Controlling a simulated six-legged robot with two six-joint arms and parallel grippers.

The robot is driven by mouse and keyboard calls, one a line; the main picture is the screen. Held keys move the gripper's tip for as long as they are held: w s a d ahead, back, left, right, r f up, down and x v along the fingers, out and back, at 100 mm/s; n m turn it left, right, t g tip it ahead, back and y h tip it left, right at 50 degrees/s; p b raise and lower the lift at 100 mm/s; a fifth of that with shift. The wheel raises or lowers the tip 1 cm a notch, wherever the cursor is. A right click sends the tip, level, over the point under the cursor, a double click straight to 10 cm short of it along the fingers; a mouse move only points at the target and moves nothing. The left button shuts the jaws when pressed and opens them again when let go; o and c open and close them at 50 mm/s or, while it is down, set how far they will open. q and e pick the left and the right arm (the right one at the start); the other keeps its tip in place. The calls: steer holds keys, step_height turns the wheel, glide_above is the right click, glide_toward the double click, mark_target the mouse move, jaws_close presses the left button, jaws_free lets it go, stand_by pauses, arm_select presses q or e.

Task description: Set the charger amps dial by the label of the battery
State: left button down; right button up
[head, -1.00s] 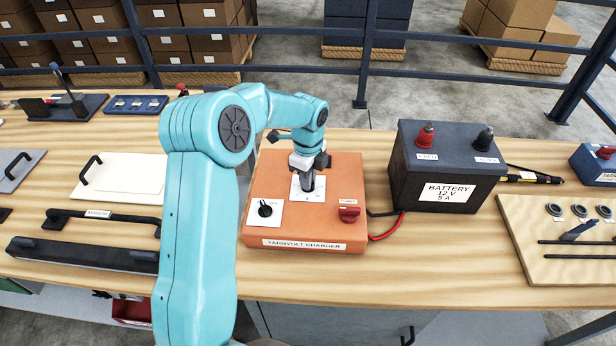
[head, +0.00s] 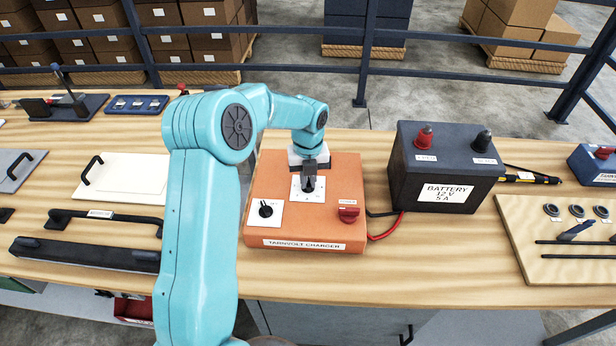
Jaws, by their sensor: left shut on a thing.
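The orange charger (head: 300,222), labelled TARNVOLT CHARGER, sits on the wooden bench. It has a black knob (head: 266,209) on a white plate at its left and a red switch (head: 348,214) at its right. My left gripper (head: 309,185) reaches down over the rear white dial plate (head: 299,193) and is shut on the dark dial there. The gripper hides most of that dial, and its scale is too small to read. The dark battery (head: 443,165) stands right of the charger, its label (head: 445,194) reading BATTERY 12 V 5 A. My right gripper is not in view.
Red and black cables (head: 386,226) run between charger and battery. A board (head: 520,235) with rings and rods lies at the right. A white panel with a handle (head: 125,182) and dark bars (head: 85,254) lie at the left. A dark railing (head: 450,40) runs behind the bench.

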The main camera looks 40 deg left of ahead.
arm_select(q)
steer(key=shift+w+a+r+m, duration=0.2)
steer(key=shift+r+m, duration=0.1)
steer(key=shift+m, duration=0.7)
steer(key=c, duration=1.3)
jaws_free()
steer(key=shift+c, duration=0.2)
steer(key=shift+o, duration=0.9)
steer(key=shift+s+d+f, duration=0.1)
steer(key=shift+s+d, duration=0.05)
step_height(320, 180, up, 16)
steer(key=b, duration=0.1)
steer(key=shift+r, duration=0.2)
steer(key=shift+s+f, duration=0.1)
steer(key=shift+s, duration=0.05)
